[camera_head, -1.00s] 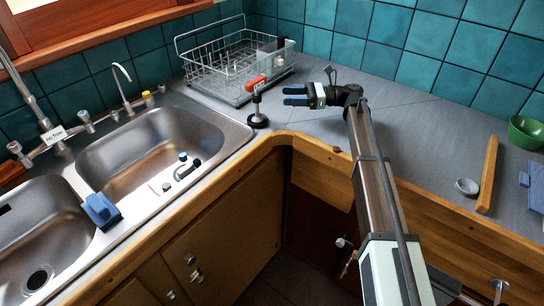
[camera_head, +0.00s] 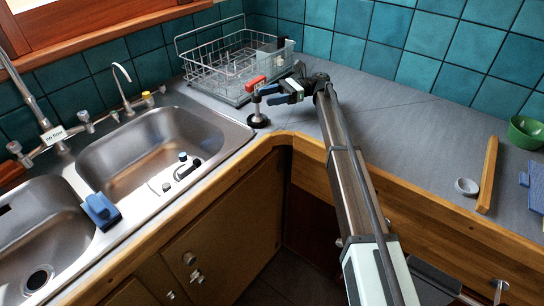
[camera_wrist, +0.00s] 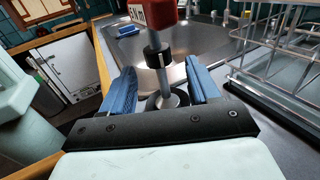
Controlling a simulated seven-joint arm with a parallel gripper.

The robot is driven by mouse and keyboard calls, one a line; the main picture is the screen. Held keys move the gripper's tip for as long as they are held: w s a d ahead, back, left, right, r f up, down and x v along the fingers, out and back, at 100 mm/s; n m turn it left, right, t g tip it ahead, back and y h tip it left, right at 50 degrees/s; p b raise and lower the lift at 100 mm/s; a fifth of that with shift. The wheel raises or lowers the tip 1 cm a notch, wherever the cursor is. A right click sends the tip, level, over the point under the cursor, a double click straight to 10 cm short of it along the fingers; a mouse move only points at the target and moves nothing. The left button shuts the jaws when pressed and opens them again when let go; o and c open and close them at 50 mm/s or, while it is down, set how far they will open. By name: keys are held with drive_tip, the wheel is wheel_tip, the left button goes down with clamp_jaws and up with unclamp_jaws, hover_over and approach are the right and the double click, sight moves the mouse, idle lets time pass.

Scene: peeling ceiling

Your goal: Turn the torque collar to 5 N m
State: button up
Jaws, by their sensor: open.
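The torque tool stands upright on the counter beside the sink, with a red top (camera_head: 256,82) and a round black base (camera_head: 258,121).
A wire dish rack (camera_head: 225,68) stands close behind the tool. The steel sink (camera_head: 130,160) lies to the left, with a blue object (camera_head: 100,211) on its divider. The counter to the right is clear up to a wooden bar (camera_head: 488,175), a small cup (camera_head: 466,187) and a green bowl (camera_head: 526,132).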

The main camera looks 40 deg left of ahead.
sight(259, 100)
drive_tip(key=x, duration=0.7)
drive_tip(key=shift+s+d, duration=0.1)
drive_tip(key=shift+s, duration=0.05)
drive_tip(key=shift+m+y, duration=0.3)
drive_tip(key=shift+y, duration=0.2)
drive_tip(key=m+t+y, duration=0.3)
drive_tip(key=t+y, duration=0.1)
drive_tip(key=shift+m, duration=0.3)
drive_tip(key=m+t+y, duration=0.1)
drive_tip(key=m+t, duration=0.1)
drive_tip(key=m+t+y, duration=0.2)
drive_tip(key=t, duration=0.1)
drive_tip(key=w+a+m+t+y, duration=0.1)
drive_tip(key=m+t, duration=0.1)
drive_tip(key=t, duration=0.1)
drive_tip(key=shift+w+y, duration=0.1)
drive_tip(key=shift+y, duration=0.3)
drive_tip(key=v, duration=1.3)
drive_tip(key=shift+d+r, duration=0.1)
drive_tip(key=shift+d, duration=0.1)
drive_tip(key=s+n+t+h, duration=0.1)
drive_tip(key=s+n+h, duration=0.35)
drive_tip(key=s, duration=0.75)
drive_tip(key=s+d+f+n+t+h, duration=0.1)
drive_tip(key=s+d+f+h, duration=0.1)
drive_tip(key=f, duration=0.5)
drive_tip(key=shift+s+d+f+t+h, duration=0.2)
drive_tip(key=shift+s+d+t+h, duration=0.3)
drive_tip(key=shift+d, duration=0.8)
